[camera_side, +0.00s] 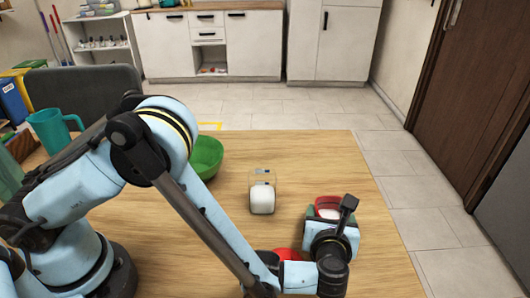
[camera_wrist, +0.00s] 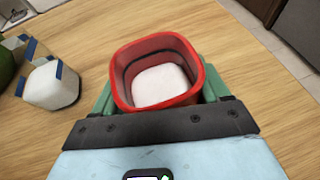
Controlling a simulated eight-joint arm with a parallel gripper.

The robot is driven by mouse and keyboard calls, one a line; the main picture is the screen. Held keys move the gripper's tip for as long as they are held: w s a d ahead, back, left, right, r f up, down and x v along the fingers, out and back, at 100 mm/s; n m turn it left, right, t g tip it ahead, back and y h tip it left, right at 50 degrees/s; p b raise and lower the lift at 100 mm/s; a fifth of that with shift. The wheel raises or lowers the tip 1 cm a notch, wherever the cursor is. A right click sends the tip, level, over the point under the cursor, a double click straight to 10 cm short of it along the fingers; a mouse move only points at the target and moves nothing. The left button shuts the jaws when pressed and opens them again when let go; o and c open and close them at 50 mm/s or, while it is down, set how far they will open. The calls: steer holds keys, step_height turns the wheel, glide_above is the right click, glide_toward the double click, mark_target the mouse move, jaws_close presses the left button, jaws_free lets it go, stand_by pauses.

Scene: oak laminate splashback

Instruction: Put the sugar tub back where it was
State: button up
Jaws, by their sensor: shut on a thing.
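A red, rounded-square tub (camera_wrist: 117,80) with white contents, which look like sugar, is between the green fingers of my gripper (camera_wrist: 165,98) in the wrist view. My gripper is shut on it. In the side view the tub's red rim (camera_side: 326,200) shows above my gripper (camera_side: 333,222) at the table's right part. The tub is open at the top and looks about upright. My gripper hides its lower part, so I cannot tell whether it touches the table.
A clear container with white contents (camera_side: 262,198) stands left of the held tub; it also shows in the wrist view (camera_wrist: 50,86). A green bowl (camera_side: 207,157) and a teal mug (camera_side: 52,130) are farther left. A red thing (camera_side: 288,254) is partly hidden by my arm.

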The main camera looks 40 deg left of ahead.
steer(key=shift+f, duration=0.3)
steer(key=o, duration=1.4)
steer(key=shift+f, duration=0.15)
steer(key=shift+c, duration=0.2)
steer(key=shift+s+d+r, duration=0.1)
steer(key=shift+r, duration=0.15)
steer(key=v, duration=0.7)
steer(key=shift+s, duration=0.1)
